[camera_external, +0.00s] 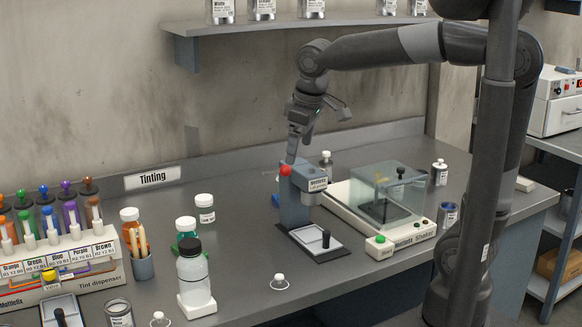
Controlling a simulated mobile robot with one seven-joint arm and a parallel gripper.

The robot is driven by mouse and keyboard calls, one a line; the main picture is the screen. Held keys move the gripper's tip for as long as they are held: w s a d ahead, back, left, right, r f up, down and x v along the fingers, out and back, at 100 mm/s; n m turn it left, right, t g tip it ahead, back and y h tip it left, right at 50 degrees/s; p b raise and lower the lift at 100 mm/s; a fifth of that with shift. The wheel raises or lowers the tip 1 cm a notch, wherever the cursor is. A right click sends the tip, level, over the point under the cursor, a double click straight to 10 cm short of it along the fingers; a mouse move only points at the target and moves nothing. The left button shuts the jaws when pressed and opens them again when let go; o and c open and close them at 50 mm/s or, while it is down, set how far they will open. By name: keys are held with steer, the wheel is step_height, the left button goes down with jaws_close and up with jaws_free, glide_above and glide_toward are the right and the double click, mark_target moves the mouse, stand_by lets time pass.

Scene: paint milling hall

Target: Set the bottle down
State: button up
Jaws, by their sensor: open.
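A clear bottle with a black cap (194,272) stands upright on a small white base at the front of the bench. An orange bottle with a white cap (130,226) is to the left. I cannot tell which bottle the task means. My gripper (291,157) is open, pointing down just above the red knob (285,170) of a grey press (292,205). No bottle shows in it; its fingers are small and hard to make out.
A shaker with a clear cover (385,190) stands right of the press. The tint dispenser (60,262) fills the bench's left end. The shelf (290,24) with tins hangs above.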

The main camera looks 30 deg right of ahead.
steer(key=s+d+f+m+t, duration=0.1)
steer(key=s+d+m, duration=0.3)
steer(key=d, duration=0.6)
steer(key=s+d+f+m+t, duration=0.1)
steer(key=s+d+f+m, duration=0.2)
steer(key=s+d, duration=0.3)
steer(key=d, duration=0.4)
steer(key=shift+s+d+f+m+t, duration=0.3)
steer(key=shift+d+f+m, duration=0.05)
steer(key=shift+d+m, duration=0.05)
